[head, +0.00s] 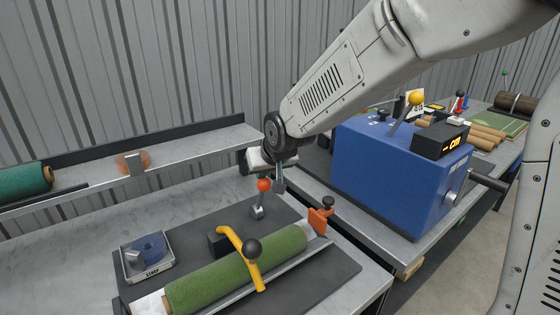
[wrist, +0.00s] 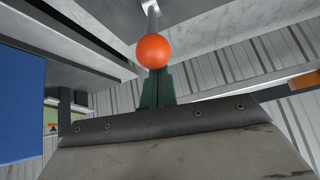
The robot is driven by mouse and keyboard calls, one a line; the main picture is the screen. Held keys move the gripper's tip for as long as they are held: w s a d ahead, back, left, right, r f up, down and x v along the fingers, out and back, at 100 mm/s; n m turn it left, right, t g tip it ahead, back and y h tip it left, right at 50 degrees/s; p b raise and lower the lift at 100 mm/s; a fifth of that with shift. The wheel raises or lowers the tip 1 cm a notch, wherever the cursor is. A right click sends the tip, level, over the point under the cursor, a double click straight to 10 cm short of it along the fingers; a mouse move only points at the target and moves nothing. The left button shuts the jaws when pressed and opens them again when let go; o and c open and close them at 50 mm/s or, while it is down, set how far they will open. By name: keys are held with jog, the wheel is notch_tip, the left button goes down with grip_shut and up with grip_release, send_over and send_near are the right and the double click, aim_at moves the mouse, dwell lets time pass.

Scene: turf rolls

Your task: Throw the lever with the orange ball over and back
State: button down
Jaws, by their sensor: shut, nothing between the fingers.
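The lever's orange ball (head: 264,185) tops a short metal stem (head: 258,210) that stands behind the green turf roll on the dark mat. The stem leans slightly to the right in the head view. My gripper (head: 279,186) points down close to the right of the ball, its fingers shut and empty. In the wrist view the orange ball (wrist: 153,51) sits just beyond the tips of my dark green fingers (wrist: 156,88) and partly overlaps them. I cannot tell whether the fingers touch the ball.
A yellow clamp arm with a black knob (head: 253,248) crosses the turf roll (head: 215,280). An orange block (head: 320,220) stands at the roll's right end. A strap tray (head: 148,272) lies left. A blue machine (head: 385,175) with a yellow-ball lever (head: 415,98) stands right.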

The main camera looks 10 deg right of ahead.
aim_at(268, 181)
jog(key=s, duration=0.1)
jog(key=s+d+f, duration=0.1)
jog(key=shift+s, duration=0.35)
jog(key=shift+s+d+f, duration=0.4)
jog(key=shift+s+f, duration=0.35)
jog(key=v, duration=0.8)
jog(key=shift+w+a+r, duration=0.2)
jog(key=shift+w+r, duration=0.2)
